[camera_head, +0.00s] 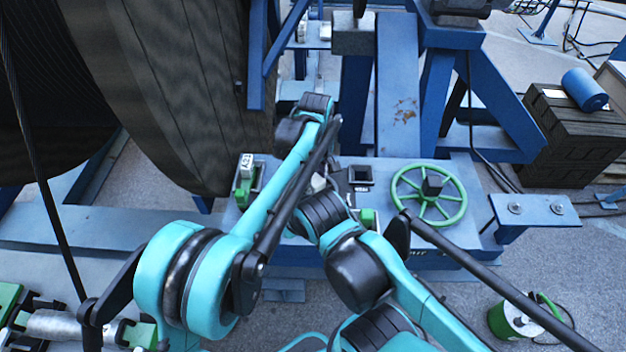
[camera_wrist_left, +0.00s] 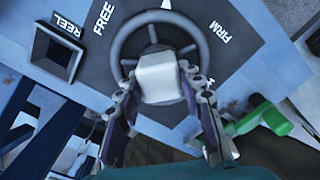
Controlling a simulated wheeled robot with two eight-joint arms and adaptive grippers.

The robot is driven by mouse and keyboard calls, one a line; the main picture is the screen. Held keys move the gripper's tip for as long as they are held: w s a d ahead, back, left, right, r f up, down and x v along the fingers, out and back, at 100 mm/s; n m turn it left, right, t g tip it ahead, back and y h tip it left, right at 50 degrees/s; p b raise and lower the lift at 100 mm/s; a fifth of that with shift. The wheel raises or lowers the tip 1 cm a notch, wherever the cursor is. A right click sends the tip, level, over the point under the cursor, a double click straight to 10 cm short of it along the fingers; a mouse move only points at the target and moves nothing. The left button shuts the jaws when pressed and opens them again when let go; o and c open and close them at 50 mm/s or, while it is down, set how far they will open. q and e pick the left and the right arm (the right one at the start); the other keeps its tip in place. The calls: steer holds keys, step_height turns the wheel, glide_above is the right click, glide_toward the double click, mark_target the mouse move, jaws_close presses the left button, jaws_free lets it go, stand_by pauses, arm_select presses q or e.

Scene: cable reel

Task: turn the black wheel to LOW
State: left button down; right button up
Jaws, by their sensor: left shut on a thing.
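The black wheel (camera_wrist_left: 128,24) is on a dark dial plate in the left wrist view, with the words FREE and FIRM printed around it. A pale block (camera_wrist_left: 162,78) stands at the wheel's middle. My left gripper (camera_wrist_left: 160,88) is shut on the wheel at this block, one finger on each side. The word LOW does not show, and the near part of the wheel is hidden by the block and fingers. In the head view my arms cover most of the wheel's place on the blue bench. My right gripper cannot be made out.
A square socket marked REEL (camera_wrist_left: 62,52) and a green lever (camera_wrist_left: 265,118) flank the dial. A green handwheel (camera_head: 462,196) stands farther right on the bench (camera_head: 462,235). The big cable reel (camera_head: 190,90) rises at left. Dark crates (camera_head: 572,125) stand at right.

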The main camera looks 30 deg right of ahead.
arm_select(q)
steer(key=c, duration=1)
jaws_free()
steer(key=shift+o, duration=0.2)
steer(key=shift+r, duration=0.1)
step_height(320, 180, up, 12)
